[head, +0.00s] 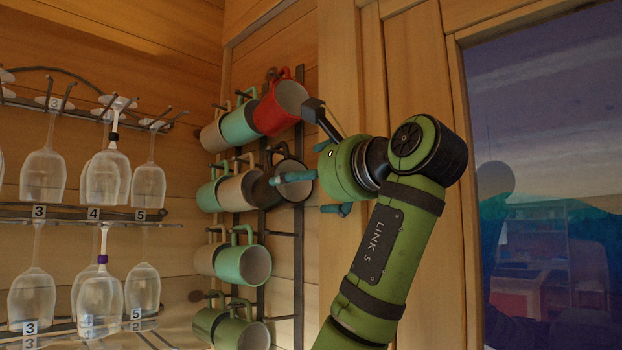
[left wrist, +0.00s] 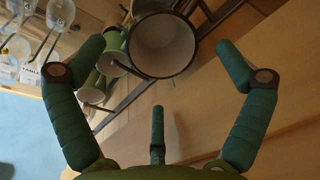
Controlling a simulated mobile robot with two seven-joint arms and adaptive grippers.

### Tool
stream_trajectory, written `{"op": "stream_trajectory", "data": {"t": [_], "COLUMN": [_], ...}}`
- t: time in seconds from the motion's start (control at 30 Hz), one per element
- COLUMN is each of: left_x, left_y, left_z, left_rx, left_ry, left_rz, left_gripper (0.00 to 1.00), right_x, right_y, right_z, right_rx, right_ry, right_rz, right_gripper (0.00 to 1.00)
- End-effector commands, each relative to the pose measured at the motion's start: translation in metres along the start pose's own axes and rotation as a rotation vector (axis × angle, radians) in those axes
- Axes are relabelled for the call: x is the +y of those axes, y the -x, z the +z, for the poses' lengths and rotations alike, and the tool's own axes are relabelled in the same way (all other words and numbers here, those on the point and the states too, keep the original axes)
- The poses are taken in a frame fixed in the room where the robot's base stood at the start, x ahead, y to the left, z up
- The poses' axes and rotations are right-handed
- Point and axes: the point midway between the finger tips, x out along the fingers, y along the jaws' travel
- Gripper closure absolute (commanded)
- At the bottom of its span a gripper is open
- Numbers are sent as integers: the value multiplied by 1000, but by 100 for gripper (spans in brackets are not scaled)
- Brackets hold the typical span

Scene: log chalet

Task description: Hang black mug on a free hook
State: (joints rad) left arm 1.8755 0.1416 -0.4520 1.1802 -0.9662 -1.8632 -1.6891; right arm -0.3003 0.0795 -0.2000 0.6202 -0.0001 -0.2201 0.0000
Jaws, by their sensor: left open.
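The black mug (head: 262,192) is at the right end of the second row of the wall rack (head: 299,250), its mouth facing right. Its handle is up by the hook there, and it appears to hang on it. In the left wrist view the mug's open mouth (left wrist: 163,46) lies ahead between the spread fingers. My left gripper (head: 308,192) is open, its teal fingers apart. One finger overlaps the mug's mouth in the head view; I cannot tell whether it touches. Bare hook bars show right of the third row (head: 282,234) and the bottom row (head: 281,318).
A red mug (head: 283,103) hangs just above, a beige mug (head: 236,192) just left, and a mint mug (head: 243,265) below. A wooden post and window (head: 545,170) are at right.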

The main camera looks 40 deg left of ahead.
Motion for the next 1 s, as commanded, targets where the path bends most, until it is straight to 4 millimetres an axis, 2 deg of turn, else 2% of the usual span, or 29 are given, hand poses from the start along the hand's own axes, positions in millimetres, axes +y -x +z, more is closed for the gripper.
{"op": "stream_trajectory", "data": {"t": [1.0], "left_x": [0], "left_y": [-32], "left_z": [0], "left_rx": [-1], "left_ry": [-1], "left_rz": [1], "left_gripper": [0], "right_x": [0], "right_y": [1], "right_z": [0], "right_rx": [0], "right_ry": [0], "right_rz": [0], "right_gripper": [0]}}
